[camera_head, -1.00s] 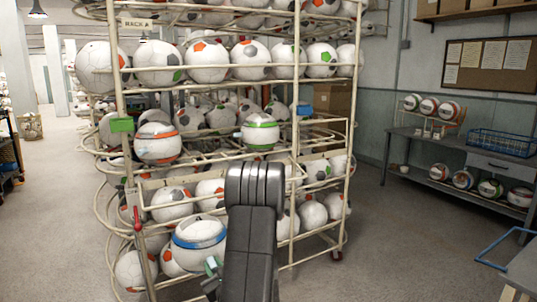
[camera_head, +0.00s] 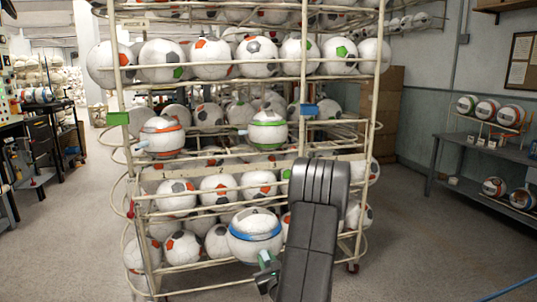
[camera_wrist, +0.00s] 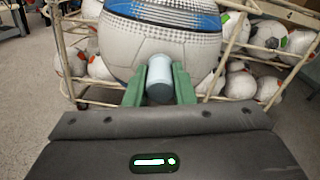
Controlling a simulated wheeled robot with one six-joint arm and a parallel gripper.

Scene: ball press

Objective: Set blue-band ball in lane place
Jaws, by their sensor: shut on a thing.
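The blue-band ball (camera_head: 254,238) is white and grey with a blue stripe around it. It is held in front of the lower rack tiers, and in the wrist view the ball (camera_wrist: 162,40) fills the top middle. My gripper (camera_head: 268,274) has green fingers. In the wrist view my gripper (camera_wrist: 160,84) is shut on a pale cylindrical stub at the ball's near side. An orange-band ball (camera_head: 162,136) and a green-band ball (camera_head: 267,129) sit at the front of the middle tier, each with a similar stub. I cannot tell which opening is the lane place.
The cream wire rack (camera_head: 303,75) holds several plain footballs on its tiers, with a green tag (camera_head: 118,118) and a blue tag (camera_head: 309,109) on its posts. A grey bench (camera_head: 480,160) with balls stands right. Floor is open on both sides.

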